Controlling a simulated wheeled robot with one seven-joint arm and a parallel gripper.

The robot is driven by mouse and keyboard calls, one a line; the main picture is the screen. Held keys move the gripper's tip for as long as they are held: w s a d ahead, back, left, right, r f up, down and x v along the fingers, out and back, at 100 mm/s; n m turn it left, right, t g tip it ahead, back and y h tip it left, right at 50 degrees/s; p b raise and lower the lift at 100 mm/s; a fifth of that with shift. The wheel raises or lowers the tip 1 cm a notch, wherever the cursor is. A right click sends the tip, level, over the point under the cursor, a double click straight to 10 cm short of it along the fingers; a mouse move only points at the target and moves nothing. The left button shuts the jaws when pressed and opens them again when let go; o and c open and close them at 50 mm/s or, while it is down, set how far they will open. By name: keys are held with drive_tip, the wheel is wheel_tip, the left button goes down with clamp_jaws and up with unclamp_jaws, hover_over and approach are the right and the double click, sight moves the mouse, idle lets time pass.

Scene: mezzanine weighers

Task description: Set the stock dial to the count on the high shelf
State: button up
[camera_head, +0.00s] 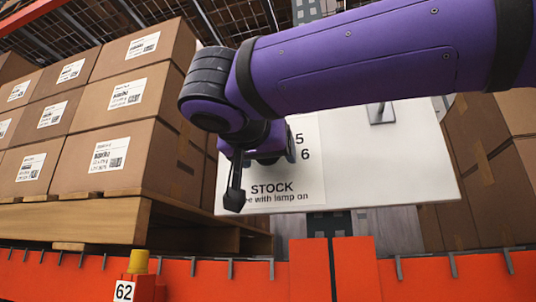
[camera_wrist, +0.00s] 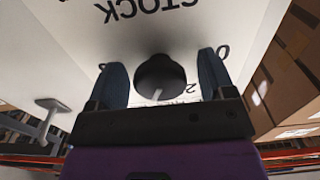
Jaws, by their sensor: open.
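The white board (camera_head: 400,170) carries the word STOCK and a line ending in "with lamp on"; the digits 5 and 6 show beside my gripper. In the wrist view the board (camera_wrist: 215,25) appears upside down. The stock dial (camera_wrist: 160,76) is a round dark knob with a pale pointer line toward the picture's bottom. My gripper (camera_head: 268,155) is in front of the dial and hides it in the head view. In the wrist view my gripper's (camera_wrist: 160,72) open fingers stand on either side of the knob, with gaps. Most digits are hidden. I see no high-shelf count.
A grey metal lever or bracket (camera_head: 380,112) sticks out of the board's right part. Stacked cartons (camera_head: 115,115) stand on a wooden pallet (camera_head: 75,222) at left. More cartons (camera_head: 485,150) are at right. An orange barrier (camera_head: 215,280) and a yellow-capped post marked 62 (camera_head: 138,263) stand in front.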

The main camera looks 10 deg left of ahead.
drive_tip(key=shift+c, duration=0.4)
drive_tip(key=c, duration=0.8)
drive_tip(key=shift+c, duration=0.2)
drive_tip(key=shift+n, duration=0.3)
drive_tip(key=shift+d+n, duration=0.1)
drive_tip(key=shift+n, duration=2.5)
drive_tip(key=o, duration=0.9)
